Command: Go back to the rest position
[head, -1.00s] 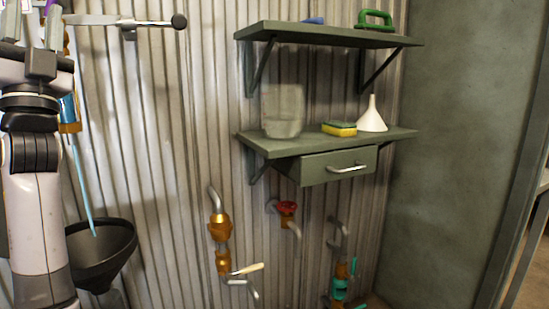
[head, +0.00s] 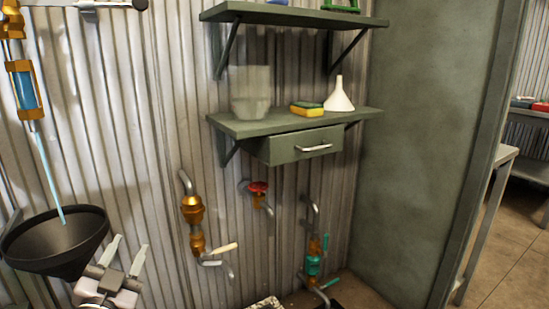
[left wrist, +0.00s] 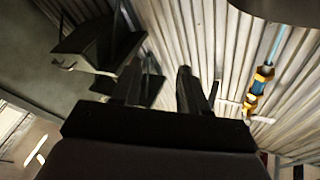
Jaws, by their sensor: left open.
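My left gripper (head: 127,254) is low at the left of the head view, with its two fingers apart and nothing between them. It is just right of a black funnel-shaped basin (head: 58,262) and in front of the corrugated wall. In the left wrist view the open fingers (left wrist: 158,78) show dark against the wall, also with nothing between them. My right gripper is in neither view.
Water falls from an orange fitting (head: 22,88) into the basin. Two shelves, the lower (head: 240,130) with a drawer (head: 300,147), stick out from the wall. Below are a valve with a pale handle (head: 222,248), a red handwheel (head: 258,187) and a teal valve (head: 313,265).

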